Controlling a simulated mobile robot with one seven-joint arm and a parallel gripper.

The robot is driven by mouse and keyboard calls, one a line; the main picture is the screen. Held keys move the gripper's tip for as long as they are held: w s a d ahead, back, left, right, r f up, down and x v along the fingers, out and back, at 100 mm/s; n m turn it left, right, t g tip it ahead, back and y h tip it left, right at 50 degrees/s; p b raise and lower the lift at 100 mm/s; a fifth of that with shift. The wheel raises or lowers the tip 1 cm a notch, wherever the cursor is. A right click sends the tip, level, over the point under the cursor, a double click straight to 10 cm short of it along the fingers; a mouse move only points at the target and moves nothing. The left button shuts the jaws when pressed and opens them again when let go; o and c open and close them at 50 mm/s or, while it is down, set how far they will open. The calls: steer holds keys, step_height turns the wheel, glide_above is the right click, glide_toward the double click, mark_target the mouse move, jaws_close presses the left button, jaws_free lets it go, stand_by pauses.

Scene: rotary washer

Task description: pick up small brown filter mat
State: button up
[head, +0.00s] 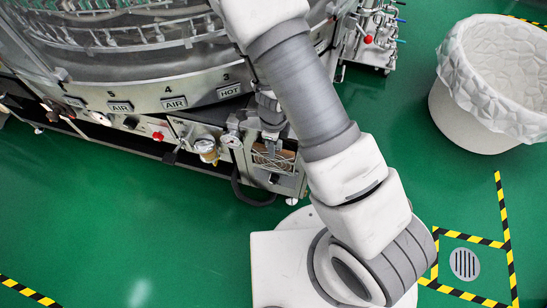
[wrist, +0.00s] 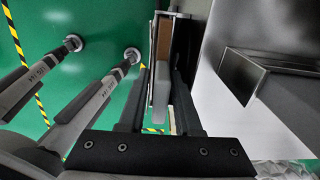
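In the wrist view, a narrow brown strip (wrist: 164,38), which looks like the small brown filter mat, shows on a thin grey upright panel (wrist: 160,92). Only this sliver of it is seen, nearly edge-on. My gripper (wrist: 157,92) has its two dark fingers apart, reaching up from the bottom of the view on either side of the panel's lower end. A green gap shows between the left finger and the panel. Contact on the right side is not clear. In the head view my arm runs out past the top edge, and my gripper is outside the picture.
In the wrist view, two grey legs with round feet (wrist: 72,42) stand left, and a metal box (wrist: 250,78) on a pale surface is close right. In the head view, the rotary washer (head: 150,85) fills the upper left and a lined white bin (head: 465,115) stands upper right.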

steer(key=shift+r, duration=0.1)
jaws_close()
stand_by(1.2)
